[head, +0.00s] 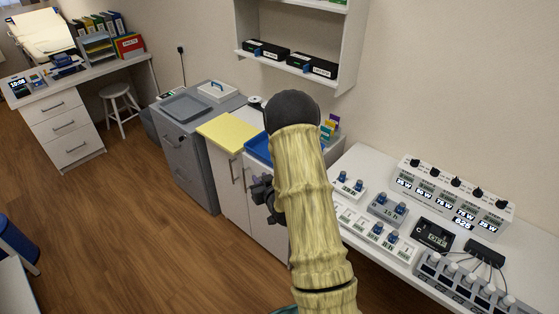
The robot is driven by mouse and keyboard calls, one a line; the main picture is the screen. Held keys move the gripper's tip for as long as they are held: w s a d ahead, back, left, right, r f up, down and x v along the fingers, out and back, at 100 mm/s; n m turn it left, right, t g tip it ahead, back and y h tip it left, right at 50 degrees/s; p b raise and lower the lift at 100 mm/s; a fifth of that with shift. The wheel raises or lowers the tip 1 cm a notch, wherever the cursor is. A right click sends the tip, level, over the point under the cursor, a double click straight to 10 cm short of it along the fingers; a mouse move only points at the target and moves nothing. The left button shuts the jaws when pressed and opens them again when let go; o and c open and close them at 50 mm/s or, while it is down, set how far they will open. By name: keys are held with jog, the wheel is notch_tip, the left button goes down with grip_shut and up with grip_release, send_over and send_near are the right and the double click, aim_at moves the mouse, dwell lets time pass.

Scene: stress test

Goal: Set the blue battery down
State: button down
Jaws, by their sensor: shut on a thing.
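My gripper (262,189) shows only in part, as a dark piece at the left edge of my pale, ridged arm, in front of the white cabinet. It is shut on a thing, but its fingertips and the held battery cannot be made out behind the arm. Several blue-topped batteries stand on the white bench (350,161) at the right. A pair is in a white holder (347,187), and another pair is in a grey holder marked 15 h (388,209). More are in a white slotted strip (364,227) along the front.
A black device marked C (434,234), a grey charger row (466,287) and a panel with knobs and displays (455,194) crowd the bench. A blue tray (257,147) and yellow board (229,131) lie left of my arm. The floor at left is mostly clear.

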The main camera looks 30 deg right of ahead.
jog(key=s+a+r+p, duration=0.3)
jog(key=s+a+p, duration=0.3)
jog(key=a+p, duration=0.5)
jog(key=shift+s+r+y, duration=0.3)
jog(key=shift+r, duration=0.1)
